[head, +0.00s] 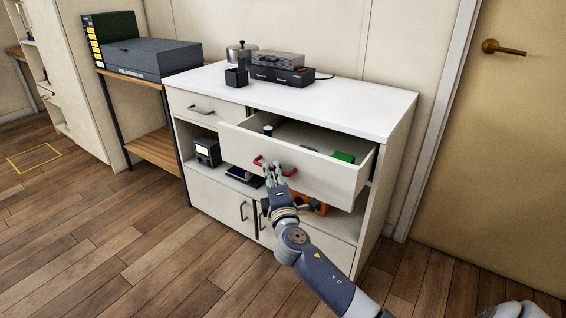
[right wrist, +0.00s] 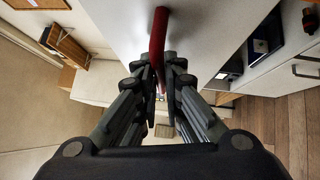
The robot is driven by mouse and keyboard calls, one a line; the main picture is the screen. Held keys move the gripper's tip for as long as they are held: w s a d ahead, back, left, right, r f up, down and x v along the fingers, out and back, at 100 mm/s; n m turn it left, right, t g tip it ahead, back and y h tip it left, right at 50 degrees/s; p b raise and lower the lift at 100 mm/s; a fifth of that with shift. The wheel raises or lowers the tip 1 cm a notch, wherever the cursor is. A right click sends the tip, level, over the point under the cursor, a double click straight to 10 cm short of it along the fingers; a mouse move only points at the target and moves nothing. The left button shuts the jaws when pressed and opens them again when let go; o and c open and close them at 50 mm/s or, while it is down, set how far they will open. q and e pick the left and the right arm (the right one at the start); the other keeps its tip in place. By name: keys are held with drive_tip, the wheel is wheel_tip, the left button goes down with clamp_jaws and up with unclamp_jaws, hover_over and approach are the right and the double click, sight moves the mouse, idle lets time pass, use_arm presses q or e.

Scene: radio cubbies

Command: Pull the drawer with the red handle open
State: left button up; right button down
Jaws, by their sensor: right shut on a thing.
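The drawer (head: 325,175) with the red handle (head: 259,161) stands pulled out of the upper right of the white-topped cabinet. Its inside shows, with a green item (head: 343,157) and a dark item (head: 268,130) in it. My right gripper (head: 272,168) is at the drawer front, shut on the red handle. In the right wrist view the red handle (right wrist: 158,40) runs between the two fingers (right wrist: 160,75). The fingers hide part of the handle in the head view. My left gripper is not in view.
Another drawer with a grey handle (head: 201,111) is shut at the left. Open shelves below hold a dark box (head: 207,152) and an orange item (head: 312,204). Floor in front is clear.

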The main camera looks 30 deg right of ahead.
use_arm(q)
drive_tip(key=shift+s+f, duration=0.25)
use_arm(e)
drive_tip(key=s+a, duration=0.4)
drive_tip(key=a, duration=0.5)
drive_tip(key=shift+a, duration=0.35)
drive_tip(key=c, duration=2)
unclamp_jaws()
drive_tip(key=shift+s, duration=0.15)
drive_tip(key=v, duration=1.1)
drive_tip(key=shift+s+a+f, duration=0.2)
drive_tip(key=shift+s, duration=0.15)
